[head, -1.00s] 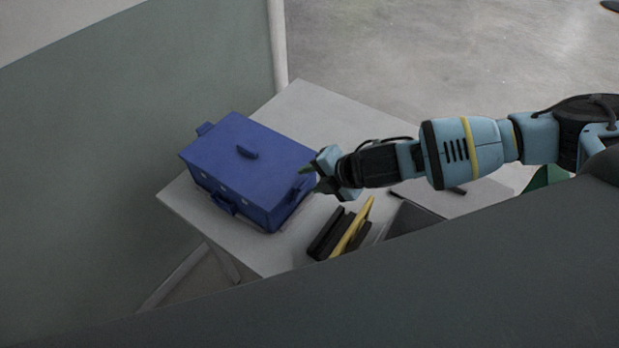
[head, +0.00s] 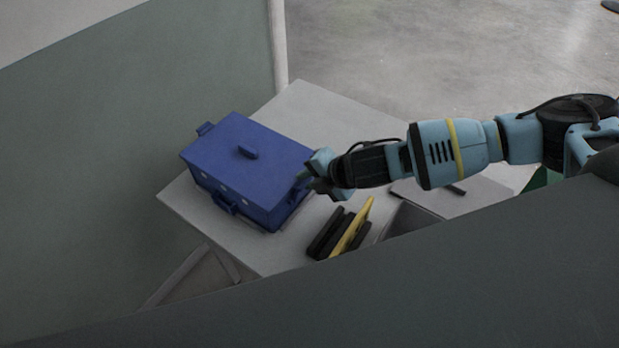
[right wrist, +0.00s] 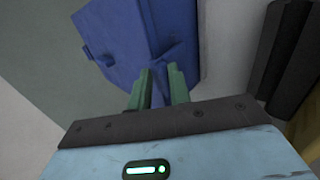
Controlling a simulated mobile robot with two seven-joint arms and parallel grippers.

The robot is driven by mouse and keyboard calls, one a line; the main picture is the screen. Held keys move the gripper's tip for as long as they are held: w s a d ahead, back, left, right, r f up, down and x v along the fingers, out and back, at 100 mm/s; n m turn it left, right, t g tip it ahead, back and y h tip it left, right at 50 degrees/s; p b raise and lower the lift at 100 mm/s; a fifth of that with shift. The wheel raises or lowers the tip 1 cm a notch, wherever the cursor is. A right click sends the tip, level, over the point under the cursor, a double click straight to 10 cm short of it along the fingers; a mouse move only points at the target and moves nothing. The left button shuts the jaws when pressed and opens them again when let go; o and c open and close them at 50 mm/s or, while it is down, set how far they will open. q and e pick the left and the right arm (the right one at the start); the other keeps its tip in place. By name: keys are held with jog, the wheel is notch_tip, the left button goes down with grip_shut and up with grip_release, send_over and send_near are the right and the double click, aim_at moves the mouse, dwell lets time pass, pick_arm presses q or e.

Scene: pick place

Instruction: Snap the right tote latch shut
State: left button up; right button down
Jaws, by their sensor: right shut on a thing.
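The blue tote (head: 245,165) stands on the light table, with its lid on and a small handle on top. Its right latch (right wrist: 163,62) is a blue tab on the tote's right side, partly hidden by my fingers. My right gripper (head: 309,180) comes in from the right and is at that side of the tote. In the right wrist view its green fingers (right wrist: 160,80) are on either side of the blue tab and shut on it. My left gripper is not in view.
Black and yellow upright items (head: 342,232) stand on the table (head: 300,103) in front of my right gripper. A grey flat thing (head: 455,195) lies under my right arm. A wall is close behind the tote on the left. The table's far side is clear.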

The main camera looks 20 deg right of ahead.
jog(key=shift+w+a, duration=0.1)
jog(key=shift+w+a+r+g+h, duration=0.1)
jog(key=shift+w+a+g+h, duration=0.25)
jog(key=shift+g+h, duration=0.3)
jog(key=shift+d, duration=0.1)
jog(key=c, duration=1.3)
grip_release()
jog(key=v, duration=0.8)
